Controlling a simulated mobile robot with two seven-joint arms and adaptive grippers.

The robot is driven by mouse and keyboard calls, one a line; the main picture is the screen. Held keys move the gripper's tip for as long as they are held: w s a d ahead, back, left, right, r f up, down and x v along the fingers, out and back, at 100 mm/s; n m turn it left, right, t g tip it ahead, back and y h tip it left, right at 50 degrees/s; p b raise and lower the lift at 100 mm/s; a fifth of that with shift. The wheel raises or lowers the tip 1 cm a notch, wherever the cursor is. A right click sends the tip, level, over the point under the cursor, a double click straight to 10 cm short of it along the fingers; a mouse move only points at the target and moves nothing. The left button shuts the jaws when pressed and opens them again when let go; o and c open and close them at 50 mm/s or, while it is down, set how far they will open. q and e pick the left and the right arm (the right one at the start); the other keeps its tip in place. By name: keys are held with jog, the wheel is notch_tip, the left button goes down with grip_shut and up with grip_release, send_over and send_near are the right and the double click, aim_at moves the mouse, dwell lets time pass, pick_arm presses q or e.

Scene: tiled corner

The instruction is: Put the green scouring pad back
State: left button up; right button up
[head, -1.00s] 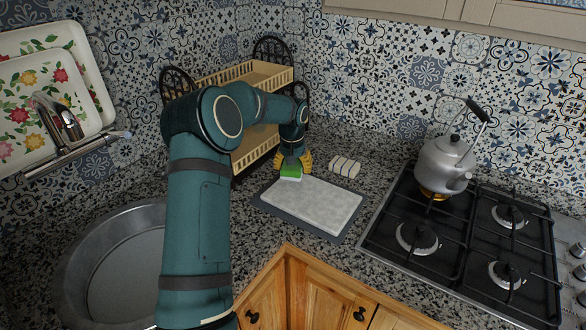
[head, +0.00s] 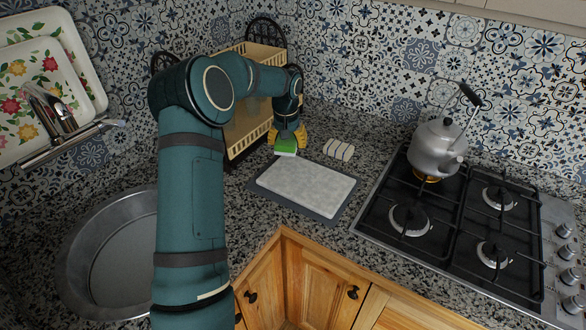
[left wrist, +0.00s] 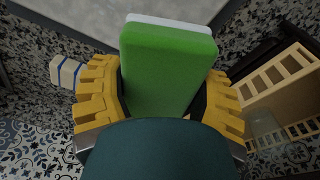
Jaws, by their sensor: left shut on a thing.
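The green scouring pad (head: 285,147), a green block with a white layer on one side, is in my left gripper (head: 287,136) at the back left edge of the pale board (head: 310,188). In the left wrist view the pad (left wrist: 166,68) stands between the yellow fingers of my left gripper (left wrist: 160,100), which are shut on it. The pad's lower part is hidden behind my dark gripper body. From the head view I cannot tell how far the pad is above the counter. My right gripper is in neither view.
A cream dish rack (head: 258,77) stands behind my left arm, partly hidden by it. A striped rolled cloth (head: 339,150) lies right of the pad. A kettle (head: 437,147) stands on the stove (head: 480,215). A round sink (head: 110,260) is at the left.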

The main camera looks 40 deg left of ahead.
pick_arm(q)
jog(key=s, duration=1)
jog(key=b, duration=0.2)
send_over(243, 210)
notch_tip(243, 210, down, 6)
jog(key=shift+s+r, duration=0.15)
jog(key=shift+r, duration=0.05)
jog(key=shift+f+b, duration=0.3)
jog(key=shift+f, duration=2.05)
jog(key=shift+f, duration=0.1)
jog(key=o, duration=1.2)
